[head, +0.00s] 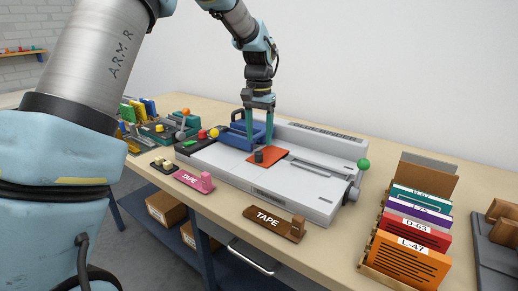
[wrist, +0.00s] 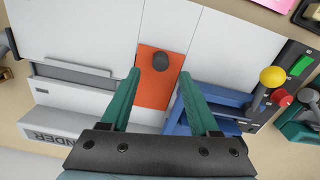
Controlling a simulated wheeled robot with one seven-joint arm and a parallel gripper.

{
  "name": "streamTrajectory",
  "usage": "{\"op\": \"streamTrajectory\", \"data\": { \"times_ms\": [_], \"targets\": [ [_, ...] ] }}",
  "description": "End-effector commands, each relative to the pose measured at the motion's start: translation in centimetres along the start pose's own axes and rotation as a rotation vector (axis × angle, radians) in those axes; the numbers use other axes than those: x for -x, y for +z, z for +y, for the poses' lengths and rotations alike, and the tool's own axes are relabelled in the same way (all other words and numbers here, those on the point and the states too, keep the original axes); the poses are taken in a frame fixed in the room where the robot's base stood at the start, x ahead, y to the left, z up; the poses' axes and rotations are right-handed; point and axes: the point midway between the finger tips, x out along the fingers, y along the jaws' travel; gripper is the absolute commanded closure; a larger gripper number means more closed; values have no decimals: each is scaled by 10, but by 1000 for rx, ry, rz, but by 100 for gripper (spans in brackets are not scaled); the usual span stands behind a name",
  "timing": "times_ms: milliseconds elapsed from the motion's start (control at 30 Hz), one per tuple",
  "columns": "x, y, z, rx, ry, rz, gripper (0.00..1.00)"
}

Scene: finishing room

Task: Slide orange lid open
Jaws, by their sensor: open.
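The orange lid (head: 280,154) is a flat plate with a dark round knob (head: 259,156), set in the top of a long grey-white machine (head: 220,161). In the wrist view the lid (wrist: 151,91) lies between my fingertips in the picture, and its knob (wrist: 160,62) stands a little beyond them. My gripper (head: 259,146) has green fingers, points down over the lid and is open and empty. It also shows in the wrist view (wrist: 158,77). I cannot tell the exact height of the fingertips above the lid.
A blue frame (head: 262,131) stands close beside my gripper. Yellow (head: 214,133) and red (head: 202,134) knobs are at the machine's left end, a green ball (head: 364,164) at its right. Upright labelled folders (head: 410,258) are at right.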

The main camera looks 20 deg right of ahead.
Motion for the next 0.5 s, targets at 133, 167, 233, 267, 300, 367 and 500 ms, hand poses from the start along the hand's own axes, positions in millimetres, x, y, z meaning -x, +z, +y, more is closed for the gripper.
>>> {"op": "streamTrajectory", "data": {
  "times_ms": [133, 167, 233, 267, 300, 367, 500],
  "targets": [
    [-26, 1, 0, 0, 0, -4, 38],
    [-30, 1, 0, 0, 0, -2, 38],
    [-39, 0, 0, 0, 0, -2, 38],
    [-42, 0, 0, 0, 0, -1, 38],
    [-46, 0, 0, 0, 0, -1, 38],
    [-49, 0, 0, 0, 0, 0, 38],
    [-54, 0, 0, 0, 0, 1, 38]
  ]
}}
